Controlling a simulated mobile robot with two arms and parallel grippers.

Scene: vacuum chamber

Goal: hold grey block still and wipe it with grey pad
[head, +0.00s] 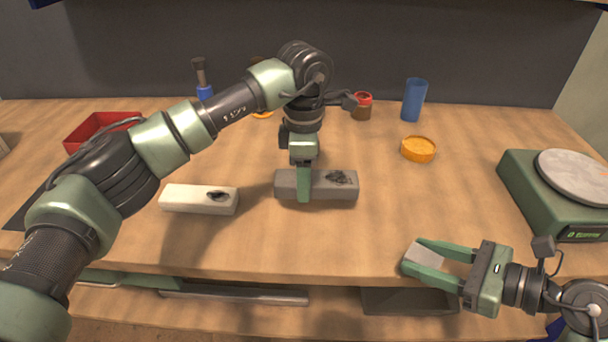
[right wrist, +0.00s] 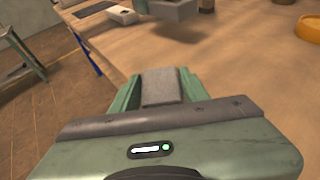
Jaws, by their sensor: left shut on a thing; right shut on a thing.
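The grey block (head: 328,187) lies on the wooden table at the middle, with a dark smudge on its right part. My left gripper (head: 303,190) comes down from above and is shut on the block's left part. The grey pad (head: 424,255) is in my right gripper (head: 420,258), which is shut on it near the table's front edge, to the right of and nearer than the block. In the right wrist view the pad (right wrist: 162,86) sits between the green fingers, apart from the grey block (right wrist: 176,10) beyond.
A white block (head: 198,200) with a dark smudge lies to the left. A red tray (head: 98,130), brown jar (head: 362,107), blue cup (head: 414,100) and orange dish (head: 418,149) stand further back. A green scale (head: 535,195) is at right.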

